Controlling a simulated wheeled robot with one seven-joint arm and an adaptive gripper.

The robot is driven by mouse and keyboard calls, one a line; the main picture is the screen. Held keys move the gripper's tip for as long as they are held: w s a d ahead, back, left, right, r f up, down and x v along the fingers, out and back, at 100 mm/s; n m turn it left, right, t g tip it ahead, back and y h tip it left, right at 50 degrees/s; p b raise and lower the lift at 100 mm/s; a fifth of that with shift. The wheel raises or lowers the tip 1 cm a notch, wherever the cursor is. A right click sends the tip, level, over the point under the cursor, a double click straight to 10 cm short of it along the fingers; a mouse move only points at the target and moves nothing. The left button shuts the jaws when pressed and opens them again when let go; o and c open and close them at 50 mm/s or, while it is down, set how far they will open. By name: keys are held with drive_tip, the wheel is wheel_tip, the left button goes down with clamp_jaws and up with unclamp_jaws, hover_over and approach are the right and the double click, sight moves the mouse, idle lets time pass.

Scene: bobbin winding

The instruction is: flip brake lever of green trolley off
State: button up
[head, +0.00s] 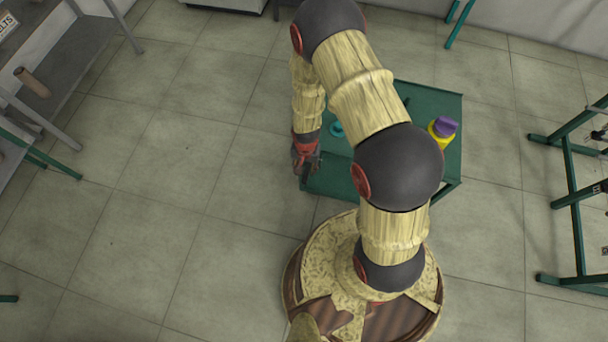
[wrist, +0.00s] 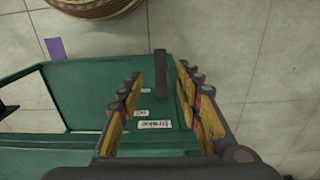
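The green trolley (head: 335,182) stands in front of my base in the head view, partly hidden by my arm. Its green side also shows in the wrist view (wrist: 95,90). In the wrist view, the dark grey brake lever (wrist: 160,72) stands out from the trolley beside small white labels, one reading "brake" (wrist: 153,125). My gripper (wrist: 159,84) is open, with one yellow-padded finger on each side of the lever. I cannot tell whether either finger touches it. In the head view my gripper (head: 307,160) is at the trolley's left edge, and the lever cannot be made out there.
A yellow bottle with a purple top (head: 443,130) stands on the trolley's right side, and a teal round thing (head: 336,129) lies near the gripper. A green-framed stand (head: 572,190) is at the right, grey shelving (head: 75,55) at the left. The floor left of the trolley is clear.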

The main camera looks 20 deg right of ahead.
sight(305, 178)
wheel_tip(305, 178, down, 8)
drive_tip(key=b, duration=0.3)
drive_tip(key=shift+r, duration=0.15)
drive_tip(key=c, duration=0.4)
clamp_jaws()
idle(0.5)
